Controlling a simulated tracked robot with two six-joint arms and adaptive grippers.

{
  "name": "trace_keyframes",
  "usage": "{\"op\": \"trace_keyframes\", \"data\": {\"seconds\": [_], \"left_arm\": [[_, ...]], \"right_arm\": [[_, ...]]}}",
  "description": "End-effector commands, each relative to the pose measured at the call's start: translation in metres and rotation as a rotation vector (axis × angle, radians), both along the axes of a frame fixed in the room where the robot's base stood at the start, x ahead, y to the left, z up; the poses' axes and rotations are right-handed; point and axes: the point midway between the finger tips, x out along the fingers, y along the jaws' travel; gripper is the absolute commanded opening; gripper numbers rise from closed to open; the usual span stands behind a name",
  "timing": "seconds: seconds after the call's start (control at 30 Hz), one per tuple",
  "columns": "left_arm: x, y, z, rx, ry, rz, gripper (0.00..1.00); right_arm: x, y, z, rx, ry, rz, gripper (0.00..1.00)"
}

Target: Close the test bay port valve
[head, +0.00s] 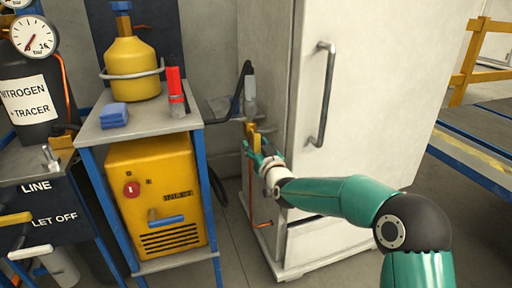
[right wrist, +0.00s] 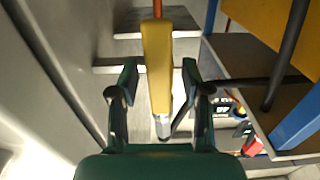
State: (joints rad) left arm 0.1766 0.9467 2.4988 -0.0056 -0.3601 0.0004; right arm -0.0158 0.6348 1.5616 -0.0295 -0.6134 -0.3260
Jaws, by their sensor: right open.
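A yellow valve lever (head: 252,135) sits beside the white cabinet's left side, below a grey fitting (head: 250,88) with a black hose. My right gripper (head: 258,155) is at this lever, its arm coming in from the right across the cabinet front. In the right wrist view the yellow lever (right wrist: 157,65) runs lengthwise between the two green fingers of my right gripper (right wrist: 160,78). The fingers are open, with a visible gap on both sides of the lever. The valve body is mostly hidden in the head view. My left gripper is not in view.
The white cabinet (head: 350,60) with a grey handle stands right of the valve. A blue-framed cart (head: 150,128) with a yellow machine (head: 158,195) and yellow cylinder (head: 133,65) stands left. A nitrogen bottle (head: 28,95) is far left. Floor shows between cart and cabinet.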

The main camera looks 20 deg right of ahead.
Motion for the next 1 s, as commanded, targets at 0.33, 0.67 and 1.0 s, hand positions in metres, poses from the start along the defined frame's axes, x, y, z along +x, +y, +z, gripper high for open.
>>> {"op": "trace_keyframes", "data": {"seconds": [0.33,0.67,1.0], "left_arm": [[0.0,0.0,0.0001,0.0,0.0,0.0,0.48],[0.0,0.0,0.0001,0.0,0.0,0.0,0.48],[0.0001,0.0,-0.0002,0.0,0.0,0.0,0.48]], "right_arm": [[-0.0003,-0.0005,0.0001,0.0,0.0,-0.001,0.2],[-0.0005,-0.0008,0.0001,0.0,0.0,-0.001,0.0],[0.005,-0.0032,0.0004,0.03,-0.001,-0.006,0.0]]}}
